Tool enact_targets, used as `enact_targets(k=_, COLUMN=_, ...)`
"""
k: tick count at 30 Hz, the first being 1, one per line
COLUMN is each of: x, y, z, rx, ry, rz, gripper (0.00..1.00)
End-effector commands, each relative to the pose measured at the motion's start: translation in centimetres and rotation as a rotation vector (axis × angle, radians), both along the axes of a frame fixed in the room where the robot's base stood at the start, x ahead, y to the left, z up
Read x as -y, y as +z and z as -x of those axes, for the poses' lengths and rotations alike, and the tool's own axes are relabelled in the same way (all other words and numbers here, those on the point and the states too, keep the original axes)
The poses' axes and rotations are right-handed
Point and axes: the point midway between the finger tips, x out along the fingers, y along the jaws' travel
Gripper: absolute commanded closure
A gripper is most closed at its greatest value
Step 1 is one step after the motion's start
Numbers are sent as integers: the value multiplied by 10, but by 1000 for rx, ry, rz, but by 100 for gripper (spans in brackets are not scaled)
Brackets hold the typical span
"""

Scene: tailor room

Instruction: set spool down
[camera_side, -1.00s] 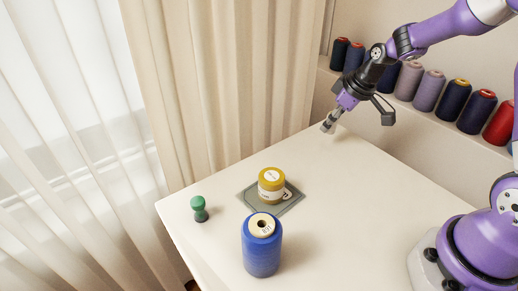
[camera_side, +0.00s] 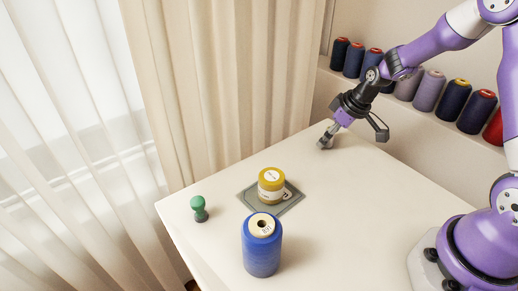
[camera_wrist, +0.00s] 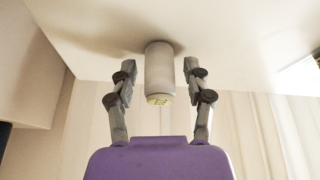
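In the wrist view a pale grey-white spool (camera_wrist: 160,72) with a yellowish label on its end stands between the two fingers of my gripper (camera_wrist: 160,77). A gap shows on each side, so the fingers are open and apart from it. The spool's far end meets the white table (camera_wrist: 100,35), with a shadow there. In the side view my gripper (camera_side: 325,140) is low at the table's far corner; the spool is too small and hidden there to make out clearly.
A yellow-topped spool (camera_side: 271,190) stands on a grey mat (camera_side: 293,205). A large blue spool (camera_side: 262,250) is in front, and a green-topped object (camera_side: 199,209) is at left. Several thread cones line the wall shelf behind (camera_side: 400,99). The right middle of the table is clear.

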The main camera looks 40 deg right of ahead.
Motion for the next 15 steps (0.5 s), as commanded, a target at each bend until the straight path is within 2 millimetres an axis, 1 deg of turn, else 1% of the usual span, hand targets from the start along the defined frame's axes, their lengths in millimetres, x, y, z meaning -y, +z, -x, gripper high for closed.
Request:
enact_targets(k=5, x=0, y=1, z=0, rx=0, ry=0, rz=0, gripper=43)
enact_targets(k=8, x=0, y=6, z=1, rx=1, ry=0, rz=1, gripper=43)
enact_targets(k=11, x=2, y=20, z=5, rx=4, ry=-2, rz=2, gripper=43)
enact_targets(k=14, x=4, y=40, z=13, rx=6, ry=-2, rz=2, gripper=43)
enact_targets(k=15, x=6, y=49, z=17, rx=6, ry=-2, rz=2, gripper=43)
